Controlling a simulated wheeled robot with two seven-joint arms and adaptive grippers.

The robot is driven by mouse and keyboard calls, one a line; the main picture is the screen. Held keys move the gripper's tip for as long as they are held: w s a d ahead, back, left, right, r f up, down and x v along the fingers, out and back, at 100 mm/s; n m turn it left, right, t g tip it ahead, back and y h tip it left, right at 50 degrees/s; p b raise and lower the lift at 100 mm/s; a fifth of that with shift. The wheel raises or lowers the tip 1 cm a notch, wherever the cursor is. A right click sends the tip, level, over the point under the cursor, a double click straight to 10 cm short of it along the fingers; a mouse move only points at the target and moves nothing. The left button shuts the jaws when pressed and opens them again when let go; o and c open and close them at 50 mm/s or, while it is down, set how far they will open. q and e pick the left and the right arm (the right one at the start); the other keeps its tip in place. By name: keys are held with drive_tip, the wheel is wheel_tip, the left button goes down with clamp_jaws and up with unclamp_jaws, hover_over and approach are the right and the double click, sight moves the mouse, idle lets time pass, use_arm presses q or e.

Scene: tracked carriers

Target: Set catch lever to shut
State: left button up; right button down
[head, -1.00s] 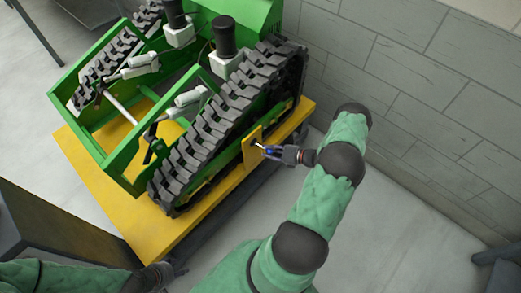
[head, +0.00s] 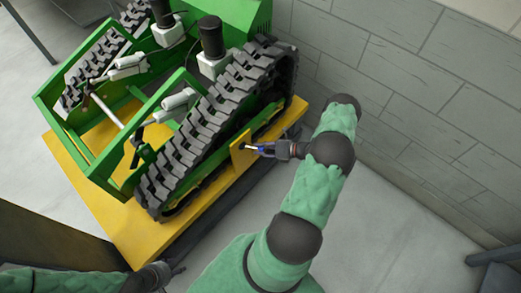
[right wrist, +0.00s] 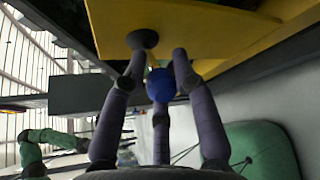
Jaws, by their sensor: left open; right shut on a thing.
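The catch lever is a short pale shaft with a blue knob (head: 262,149), mounted on an upright yellow plate (head: 241,156) at the near side of the carrier's deck. My right gripper (head: 268,149) is shut on the lever at its knob end. In the right wrist view the blue knob (right wrist: 160,85) sits between the fingers (right wrist: 160,75), and a dark round pivot (right wrist: 142,39) shows on the yellow plate (right wrist: 200,30). The shaft is mostly hidden there. My left gripper (head: 172,270) is open and empty, low in the head view, apart from the deck.
The green tracked carrier (head: 130,152) with black tracks (head: 215,120) stands on the yellow deck (head: 85,190). A grey block wall (head: 430,110) is close behind my right arm. Grey floor (head: 390,220) is clear to the right.

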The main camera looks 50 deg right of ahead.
drive_tip(key=shift+w+d, duration=0.15)
drive_tip(key=shift+d, duration=0.35)
drive_tip(key=c, duration=1)
unclamp_jaws()
drive_tip(key=shift+c, duration=0.2)
drive_tip(key=shift+a, duration=0.1)
drive_tip(key=v, duration=1.2)
drive_tip(key=shift+a, duration=0.1)
